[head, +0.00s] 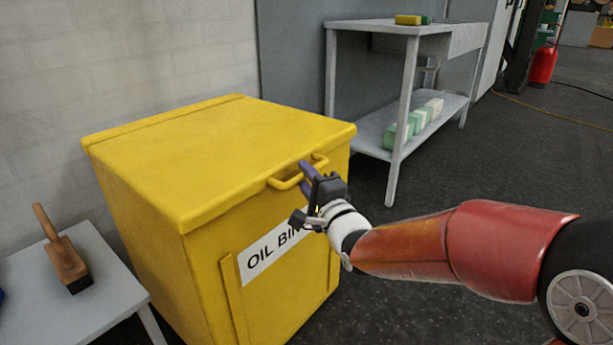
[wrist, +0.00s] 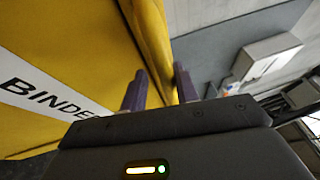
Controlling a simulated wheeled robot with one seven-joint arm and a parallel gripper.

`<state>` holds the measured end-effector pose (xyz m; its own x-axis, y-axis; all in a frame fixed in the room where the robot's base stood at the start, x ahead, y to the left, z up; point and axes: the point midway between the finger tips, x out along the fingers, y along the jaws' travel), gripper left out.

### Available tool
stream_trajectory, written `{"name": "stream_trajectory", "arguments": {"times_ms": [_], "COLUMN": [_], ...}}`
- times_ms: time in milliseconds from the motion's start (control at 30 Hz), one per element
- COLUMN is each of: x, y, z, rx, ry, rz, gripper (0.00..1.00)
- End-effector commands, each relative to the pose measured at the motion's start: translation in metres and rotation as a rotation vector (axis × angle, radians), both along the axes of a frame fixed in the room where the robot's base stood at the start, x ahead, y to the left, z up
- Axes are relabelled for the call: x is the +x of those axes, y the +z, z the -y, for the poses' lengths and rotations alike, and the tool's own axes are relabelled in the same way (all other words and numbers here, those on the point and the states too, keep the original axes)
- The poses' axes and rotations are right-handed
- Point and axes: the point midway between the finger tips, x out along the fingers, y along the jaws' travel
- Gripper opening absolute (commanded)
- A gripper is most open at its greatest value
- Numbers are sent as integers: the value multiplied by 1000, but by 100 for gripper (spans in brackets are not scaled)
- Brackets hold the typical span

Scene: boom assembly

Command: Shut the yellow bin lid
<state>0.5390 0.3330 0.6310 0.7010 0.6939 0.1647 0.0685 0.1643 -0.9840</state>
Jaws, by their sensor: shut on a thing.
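The yellow bin (head: 205,275) stands against the wall with the label "OIL BIN" on its front, partly hidden by my gripper. Its yellow lid (head: 200,150) lies flat on top, with no gap visible along the front edge. A yellow bar handle (head: 283,184) sticks out from the lid's front. My gripper (head: 307,172) is at the right part of this handle, its purple fingers shut on it. In the wrist view, the two fingers (wrist: 160,80) sit on either side of a yellow part; the exact contact is hard to see.
A grey bench (head: 70,295) with a wooden-handled brush (head: 62,252) stands left of the bin. A grey shelf table (head: 395,27) holds a sponge (head: 410,20) on top and several green-and-white blocks (head: 415,120) below.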

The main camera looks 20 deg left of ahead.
Motion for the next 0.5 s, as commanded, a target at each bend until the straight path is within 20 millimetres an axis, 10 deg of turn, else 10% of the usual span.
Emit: {"name": "stream_trajectory", "arguments": {"times_ms": [500], "x": [-37], "y": [-11], "z": [38], "rx": [-5], "ry": [-3], "rz": [-6], "gripper": [23]}}
